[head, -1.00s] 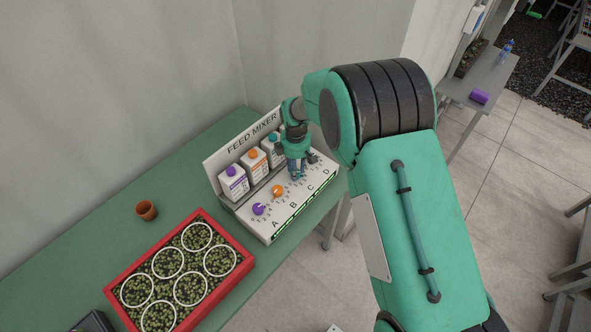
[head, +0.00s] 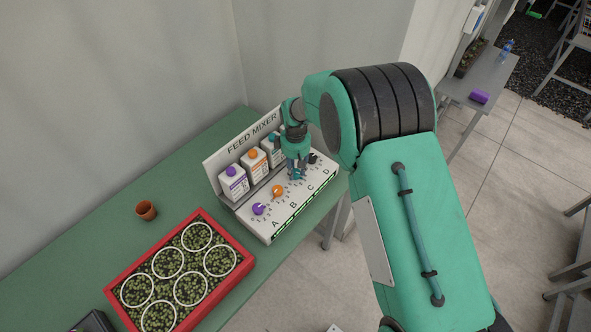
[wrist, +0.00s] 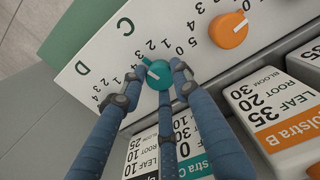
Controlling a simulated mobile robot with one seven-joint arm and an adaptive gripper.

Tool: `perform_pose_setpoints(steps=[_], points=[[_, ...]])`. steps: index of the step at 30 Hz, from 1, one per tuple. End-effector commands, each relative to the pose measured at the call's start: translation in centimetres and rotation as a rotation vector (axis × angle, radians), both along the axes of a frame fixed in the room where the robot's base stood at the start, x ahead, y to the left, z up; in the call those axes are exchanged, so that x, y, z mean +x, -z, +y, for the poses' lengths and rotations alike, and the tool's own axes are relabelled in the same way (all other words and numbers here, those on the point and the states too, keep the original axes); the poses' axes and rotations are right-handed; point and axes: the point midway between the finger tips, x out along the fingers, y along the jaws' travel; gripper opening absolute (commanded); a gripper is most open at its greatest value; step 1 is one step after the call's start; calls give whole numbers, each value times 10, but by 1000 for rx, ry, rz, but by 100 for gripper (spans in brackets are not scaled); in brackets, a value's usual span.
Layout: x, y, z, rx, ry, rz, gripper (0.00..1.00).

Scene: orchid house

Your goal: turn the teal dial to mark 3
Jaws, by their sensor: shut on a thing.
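In the head view, my gripper (head: 297,174) is down on the feed mixer (head: 263,222), and the dial is mostly hidden by the fingers.
The orange dial (head: 278,190) and purple dial (head: 258,209) sit left of my gripper, and a black dial (head: 312,158) is close at its right. Bottles, including an orange-capped one (head: 254,163), stand behind. A red tray (head: 202,212) lies on the green bench.

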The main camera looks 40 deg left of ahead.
Motion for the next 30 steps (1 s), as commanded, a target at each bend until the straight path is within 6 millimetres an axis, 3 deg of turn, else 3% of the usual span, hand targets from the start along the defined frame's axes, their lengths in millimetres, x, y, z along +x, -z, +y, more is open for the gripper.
perform_pose_setpoints(steps=[7,8,11,23,30], points=[[0,-1,1,1,-1,-1,4],[0,-1,1,1,-1,-1,32],[0,-1,1,1,-1,-1,50],[0,-3,0,1,-1,-1,50],[1,-23,1,3,-1,-2,50]])
